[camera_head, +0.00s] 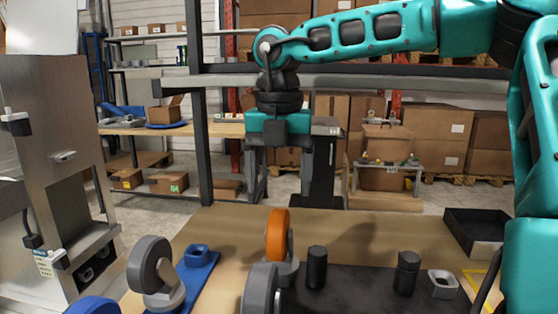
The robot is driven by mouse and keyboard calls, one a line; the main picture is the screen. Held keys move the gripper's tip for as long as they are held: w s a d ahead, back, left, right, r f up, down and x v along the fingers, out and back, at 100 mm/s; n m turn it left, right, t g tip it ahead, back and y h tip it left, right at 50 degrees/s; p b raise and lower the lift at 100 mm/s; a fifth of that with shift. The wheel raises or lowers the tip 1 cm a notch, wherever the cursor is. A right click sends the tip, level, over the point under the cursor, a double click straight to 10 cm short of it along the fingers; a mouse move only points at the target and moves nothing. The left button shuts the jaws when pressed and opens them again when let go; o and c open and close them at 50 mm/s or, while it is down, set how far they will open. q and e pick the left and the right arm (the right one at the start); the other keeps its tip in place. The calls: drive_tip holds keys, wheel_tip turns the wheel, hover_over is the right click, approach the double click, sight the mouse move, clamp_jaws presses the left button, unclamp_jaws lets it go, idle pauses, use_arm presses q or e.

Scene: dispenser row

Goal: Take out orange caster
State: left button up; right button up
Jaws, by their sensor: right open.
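The orange caster (278,236) stands upright on the table, its orange wheel on a grey mount. It is near the left edge of the dark mat (340,290). My right gripper (280,168) hangs above and behind the caster, pointing down. Its jaws are open and empty, with clear air between them and the wheel. My left gripper does not show.
A grey caster (150,262) stands on a blue holder (199,275) at the left, and another grey wheel (261,290) is in front of the orange one. Black cylinders (317,267) stand on the mat. A black tray (475,228) is at the right.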

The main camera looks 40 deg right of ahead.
sight(279, 210)
wheel_tip(279, 210, down, 9)
drive_tip(key=shift+r+b, duration=0.1)
drive_tip(key=shift+b, duration=0.25)
drive_tip(key=shift+f, duration=0.5)
drive_tip(key=c, duration=1.3)
drive_tip(key=shift+w+r, duration=0.1)
drive_tip(key=shift+r, duration=0.05)
drive_tip(key=shift+r+p, duration=1)
drive_tip(key=shift+r, duration=0.95)
